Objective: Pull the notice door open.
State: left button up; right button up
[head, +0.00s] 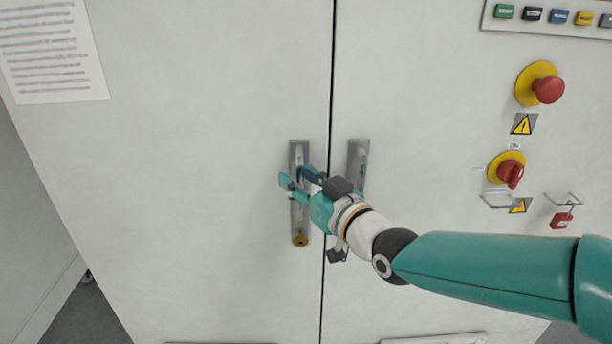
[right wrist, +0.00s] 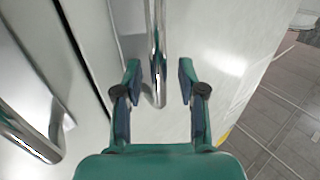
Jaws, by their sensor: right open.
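The notice door (head: 200,120) is the left cabinet door, with a printed sheet (head: 52,50) at its upper left. It stands shut, level with the right door (head: 430,120). Its metal handle (head: 299,225) runs upright near the seam, above a round brass-coloured lock. My right gripper (head: 291,182) is at this handle, and its fingers hide part of it. In the right wrist view the handle bar (right wrist: 157,50) stands between the spread fingertips (right wrist: 160,75). The fingers look apart from the bar. My left gripper is in neither view.
The right door's handle (head: 357,160) is close by, partly behind my right arm. The right door carries a red emergency button (head: 547,90), a red rotary switch (head: 510,172) and a red padlock (head: 562,220). Tiled floor (right wrist: 280,125) shows beyond the door.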

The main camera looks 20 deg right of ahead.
grip_shut()
